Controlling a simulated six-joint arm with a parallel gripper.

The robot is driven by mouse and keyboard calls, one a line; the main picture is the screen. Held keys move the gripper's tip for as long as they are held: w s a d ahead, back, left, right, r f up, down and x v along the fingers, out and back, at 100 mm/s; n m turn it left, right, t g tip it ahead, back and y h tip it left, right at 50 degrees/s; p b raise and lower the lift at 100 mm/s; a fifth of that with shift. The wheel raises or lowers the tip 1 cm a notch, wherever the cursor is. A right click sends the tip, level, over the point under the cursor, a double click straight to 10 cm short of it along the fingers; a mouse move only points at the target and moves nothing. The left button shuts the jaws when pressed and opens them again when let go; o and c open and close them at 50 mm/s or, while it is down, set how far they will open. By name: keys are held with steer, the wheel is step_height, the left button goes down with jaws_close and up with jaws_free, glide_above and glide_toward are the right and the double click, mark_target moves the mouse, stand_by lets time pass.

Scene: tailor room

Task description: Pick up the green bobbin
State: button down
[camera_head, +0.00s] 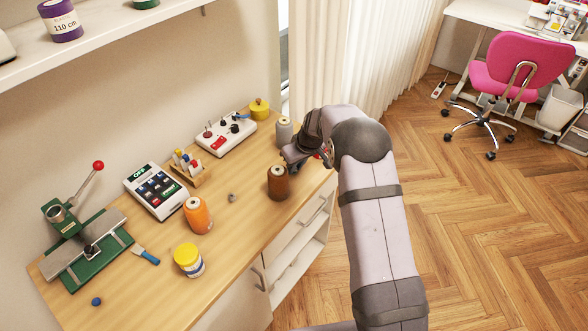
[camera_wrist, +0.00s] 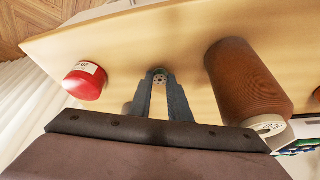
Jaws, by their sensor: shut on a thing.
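My gripper (camera_wrist: 160,86) points down at the wooden table, with its two dark fingers close together. Between the fingertips is a small round piece with holes and a greenish-grey tone, which I take as the green bobbin (camera_wrist: 160,75). The fingers are shut on it, and they hide most of it. Whether it touches the table is not clear. In the head view my gripper (camera_head: 292,158) is over the table's right side, just behind the brown thread cone, and the bobbin is hidden there.
The brown thread cone (camera_wrist: 243,82) stands close to the right of my fingers in the wrist view, and a red spool (camera_wrist: 85,81) to the left. A grey cone (camera_head: 283,132) stands behind my gripper.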

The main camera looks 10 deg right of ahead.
step_height(320, 180, up, 10)
steer(key=b, duration=0.2)
stand_by(0.4)
steer(key=shift+a, duration=0.1)
